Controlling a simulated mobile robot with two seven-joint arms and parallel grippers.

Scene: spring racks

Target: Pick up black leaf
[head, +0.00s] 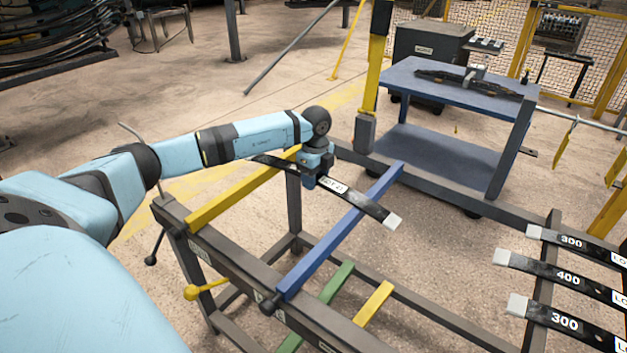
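A black leaf (366,205) with a white label and a pale end block lies across the line of a yellow bar (235,193) and a blue bar (340,233) of the rack. I cannot tell whether it rests on them or hangs just above. My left gripper (313,180) points down at the leaf's middle, beside the label, with a dark finger in front of the leaf. The other finger is hidden, so its grip is unclear. My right gripper is out of view.
The dark rack frame (240,263) has green (325,299) and short yellow (373,303) bars lower down. A blue cart (455,85) with dark parts on top stands behind it, close to a yellow post (378,60). Open floor (190,90) lies behind my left arm.

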